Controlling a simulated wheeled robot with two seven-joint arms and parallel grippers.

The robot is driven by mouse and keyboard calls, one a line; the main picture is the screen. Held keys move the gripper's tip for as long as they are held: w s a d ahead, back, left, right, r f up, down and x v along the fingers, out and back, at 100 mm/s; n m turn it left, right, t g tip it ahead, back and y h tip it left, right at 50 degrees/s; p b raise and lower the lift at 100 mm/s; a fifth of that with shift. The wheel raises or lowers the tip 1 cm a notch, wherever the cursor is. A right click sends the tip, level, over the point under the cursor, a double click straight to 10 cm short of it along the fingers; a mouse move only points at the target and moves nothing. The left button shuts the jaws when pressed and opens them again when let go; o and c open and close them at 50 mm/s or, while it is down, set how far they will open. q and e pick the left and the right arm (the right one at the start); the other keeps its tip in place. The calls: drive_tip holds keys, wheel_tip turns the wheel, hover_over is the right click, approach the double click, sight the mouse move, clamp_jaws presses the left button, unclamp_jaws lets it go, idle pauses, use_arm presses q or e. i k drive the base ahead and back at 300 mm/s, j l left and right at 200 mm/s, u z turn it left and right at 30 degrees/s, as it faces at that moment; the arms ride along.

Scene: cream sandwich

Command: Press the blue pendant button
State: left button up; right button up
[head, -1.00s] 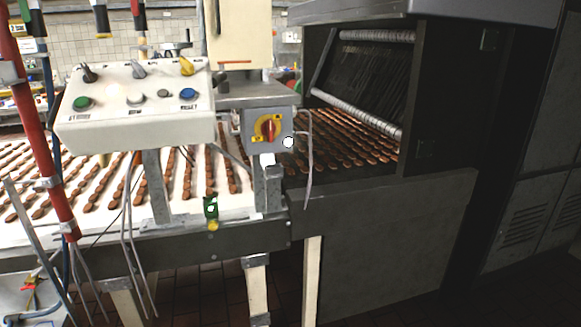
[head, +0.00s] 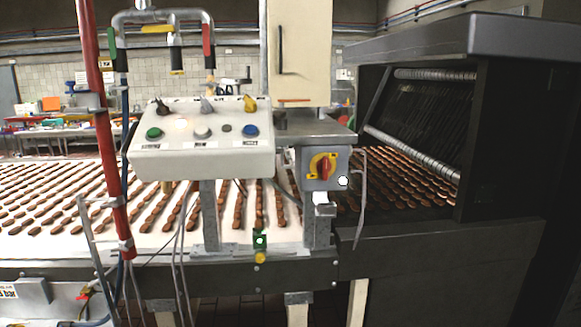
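A blue button (head: 250,131) sits at the right end of the sloping face of a white control box (head: 205,160) in the head view. A green button (head: 154,133) is at the left end of the same face, with a grey button (head: 202,133) and a small dark one (head: 226,128) between them. Dark, grey and yellow knobs stand along the box's top edge. Nothing covers the blue button. Neither of my grippers shows in the head view.
A grey switch box with a red and yellow rotary switch (head: 324,168) is right of the control box. A red vertical pipe (head: 107,150) stands to its left. A conveyor (head: 60,245) carrying rows of brown pieces runs behind, into a dark machine (head: 500,150) at right.

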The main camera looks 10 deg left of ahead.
sight(249, 129)
drive_tip(key=k+j, duration=0.1)
drive_tip(key=j, duration=1)
drive_tip(key=k+j, duration=0.15)
drive_tip(key=j, duration=0.4)
drive_tip(key=k+j, duration=0.1)
drive_tip(key=j, duration=0.45)
